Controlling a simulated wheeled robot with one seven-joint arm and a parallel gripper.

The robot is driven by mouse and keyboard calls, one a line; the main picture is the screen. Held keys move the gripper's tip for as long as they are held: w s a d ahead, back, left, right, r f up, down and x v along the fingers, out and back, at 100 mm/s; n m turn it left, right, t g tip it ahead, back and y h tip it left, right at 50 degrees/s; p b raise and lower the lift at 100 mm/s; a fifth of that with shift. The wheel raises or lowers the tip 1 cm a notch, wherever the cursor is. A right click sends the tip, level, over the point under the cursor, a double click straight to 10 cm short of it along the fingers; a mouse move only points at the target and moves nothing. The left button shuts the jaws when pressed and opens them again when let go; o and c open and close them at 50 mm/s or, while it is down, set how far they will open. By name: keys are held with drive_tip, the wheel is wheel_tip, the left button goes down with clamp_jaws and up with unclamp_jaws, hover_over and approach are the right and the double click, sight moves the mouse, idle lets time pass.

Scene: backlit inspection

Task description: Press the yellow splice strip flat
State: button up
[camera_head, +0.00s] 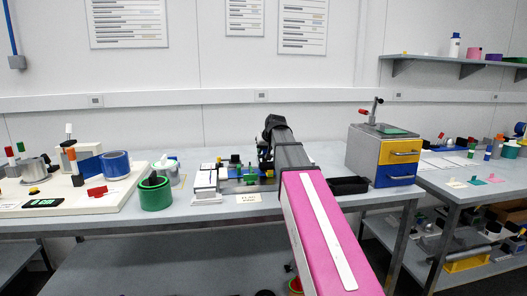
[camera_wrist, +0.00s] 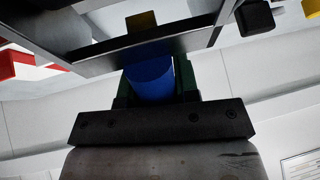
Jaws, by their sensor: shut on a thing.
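My gripper (camera_wrist: 152,72) shows in the wrist view, its dark green fingers shut on a blue rounded piece (camera_wrist: 150,84) between them. A small yellow patch (camera_wrist: 142,20) shows beyond the blue piece, past a grey-edged dark plate (camera_wrist: 95,52); I cannot tell whether it is the yellow splice strip. In the head view my arm reaches to a low bench fixture (camera_head: 245,178) with green, blue and dark parts. My arm partly covers this spot, and I cannot make out the strip or the fingertips there.
A white device (camera_head: 206,182) stands left of the fixture. A green roll (camera_head: 155,194) is farther left, near a white board (camera_head: 70,208) with several items. A black tray (camera_head: 349,185) and a drawer cabinet (camera_head: 365,155) stand to the right. Some bench near the wall is clear.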

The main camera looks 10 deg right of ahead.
sight(266, 151)
drive_tip(key=shift+s+f, duration=0.1)
drive_tip(key=shift+s, duration=1.7)
idle(0.8)
idle(0.3)
drive_tip(key=shift+w+r, duration=0.35)
drive_tip(key=shift+r, duration=1)
drive_tip(key=shift+w+r, duration=0.35)
drive_tip(key=shift+r, duration=0.95)
drive_tip(key=shift+w+r, duration=0.35)
drive_tip(key=shift+r, duration=1)
